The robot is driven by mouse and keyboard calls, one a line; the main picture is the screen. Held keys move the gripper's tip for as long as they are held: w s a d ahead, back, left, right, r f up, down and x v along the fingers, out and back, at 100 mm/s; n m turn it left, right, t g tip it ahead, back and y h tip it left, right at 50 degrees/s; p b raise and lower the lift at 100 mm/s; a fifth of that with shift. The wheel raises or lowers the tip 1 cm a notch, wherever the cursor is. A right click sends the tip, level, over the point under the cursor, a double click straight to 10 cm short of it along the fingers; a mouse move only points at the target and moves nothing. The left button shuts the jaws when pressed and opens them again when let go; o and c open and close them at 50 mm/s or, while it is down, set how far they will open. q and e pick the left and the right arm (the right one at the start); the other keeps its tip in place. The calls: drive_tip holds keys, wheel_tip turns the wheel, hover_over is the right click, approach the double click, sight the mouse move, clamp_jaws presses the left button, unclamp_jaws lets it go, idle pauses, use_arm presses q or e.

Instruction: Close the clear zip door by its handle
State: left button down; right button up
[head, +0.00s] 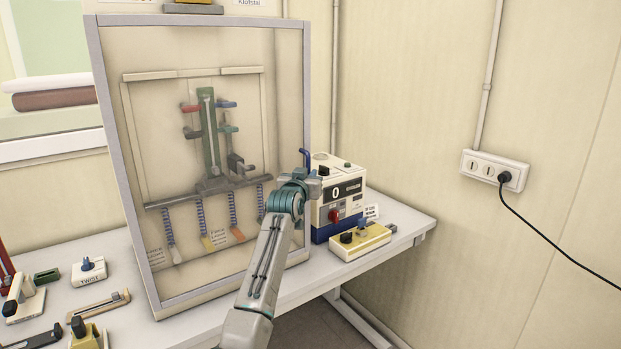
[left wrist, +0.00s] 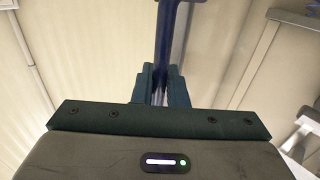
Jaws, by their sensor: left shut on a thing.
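The clear door (head: 285,100) is a hazy see-through panel in a grey frame. It stands upright across the front of the test cabinet, and I cannot tell whether it is flush. Its blue handle (head: 305,156) shows at the right edge, just above my left gripper (head: 311,176). In the left wrist view the dark blue handle (left wrist: 166,40) runs up from between the fingers of the left gripper (left wrist: 161,88), which are shut on it. The gripped part is hidden by the fingers. My right gripper is not in view.
A counter box (head: 345,188) showing 0 and a yellow-topped control box (head: 360,240) stand close right of the gripper on the white table (head: 405,220). Small tools and a TWIST block (head: 89,272) lie at the left. A wall socket (head: 495,170) is at the right.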

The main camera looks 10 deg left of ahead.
use_arm(q)
drive_tip(key=shift+a+r, duration=0.15)
drive_tip(key=shift+r, duration=0.2)
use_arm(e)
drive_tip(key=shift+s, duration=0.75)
use_arm(q)
drive_tip(key=c, duration=1.8)
unclamp_jaws()
drive_tip(key=shift+o, duration=1.2)
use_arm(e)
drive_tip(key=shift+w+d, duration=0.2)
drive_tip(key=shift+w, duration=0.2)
use_arm(q)
drive_tip(key=shift+f, duration=0.2)
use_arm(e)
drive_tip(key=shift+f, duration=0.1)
use_arm(q)
drive_tip(key=s+a+b, duration=0.1)
drive_tip(key=s+b, duration=0.2)
drive_tip(key=s, duration=0.7)
drive_tip(key=shift+s+r+b, duration=0.15)
drive_tip(key=shift+s+b, duration=0.2)
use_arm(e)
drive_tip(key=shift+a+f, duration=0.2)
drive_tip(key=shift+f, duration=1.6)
